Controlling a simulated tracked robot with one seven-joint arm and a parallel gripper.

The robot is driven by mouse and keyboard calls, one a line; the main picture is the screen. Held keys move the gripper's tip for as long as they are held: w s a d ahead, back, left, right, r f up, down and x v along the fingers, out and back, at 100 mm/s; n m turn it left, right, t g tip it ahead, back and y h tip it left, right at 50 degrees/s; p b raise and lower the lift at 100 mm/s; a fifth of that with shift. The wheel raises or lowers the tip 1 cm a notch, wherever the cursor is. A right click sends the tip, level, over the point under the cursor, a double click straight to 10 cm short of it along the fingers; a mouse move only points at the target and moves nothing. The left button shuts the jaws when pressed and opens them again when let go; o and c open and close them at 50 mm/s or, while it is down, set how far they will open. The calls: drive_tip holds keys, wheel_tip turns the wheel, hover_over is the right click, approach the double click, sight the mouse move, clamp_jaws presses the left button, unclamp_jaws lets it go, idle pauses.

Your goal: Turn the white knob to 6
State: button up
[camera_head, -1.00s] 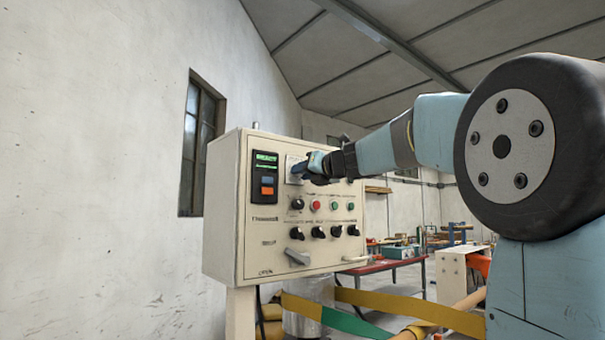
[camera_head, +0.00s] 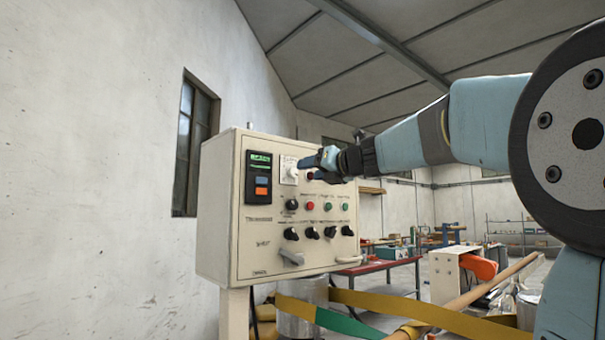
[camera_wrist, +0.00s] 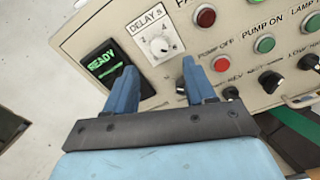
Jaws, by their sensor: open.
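The white knob (camera_wrist: 160,46) sits on a white dial plate marked DELAY S on the control panel. In the wrist view it lies ahead of and between my fingertips, with numbers around it. Its pointer's exact reading is too small to tell. In the head view the white knob (camera_head: 291,172) shows just left of my fingertips. My gripper (camera_wrist: 158,76) has two blue fingers, spread apart with nothing between them; it also shows in the head view (camera_head: 318,168), close to the panel. I cannot tell the exact gap to the knob.
Left of the dial is a READY display (camera_wrist: 103,65). To its right are a red button (camera_wrist: 205,17), a green button (camera_wrist: 265,44) and several black knobs. Yellow-green bands (camera_head: 370,310) cross in front below.

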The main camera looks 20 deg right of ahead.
drive_tip(key=v, duration=0.7)
drive_tip(key=shift+s, duration=0.1)
drive_tip(key=s+a+f+n+g+h, duration=0.1)
drive_tip(key=s+a+f+n+g, duration=0.15)
drive_tip(key=f+n, duration=0.4)
drive_tip(key=s+a+f+n+g, duration=0.25)
drive_tip(key=s+f+n, duration=0.2)
drive_tip(key=f, duration=0.35)
drive_tip(key=s+a+f+n+g+h, duration=0.1)
drive_tip(key=s+a+f+n+g, duration=0.15)
drive_tip(key=f+n, duration=0.45)
drive_tip(key=s+f+n+g+h, duration=0.1)
drive_tip(key=s+f+n+h, duration=0.1)
drive_tip(key=s+f+n, duration=0.4)
drive_tip(key=s+d+f+n+g+h, duration=0.1)
drive_tip(key=s+f+n+g+h, duration=0.1)
drive_tip(key=s+f+n, duration=0.5)
wheel_tip(320, 180, down, 6)
drive_tip(key=n+h, duration=0.1)
drive_tip(key=n, duration=0.3)
drive_tip(key=shift+d+n, duration=0.3)
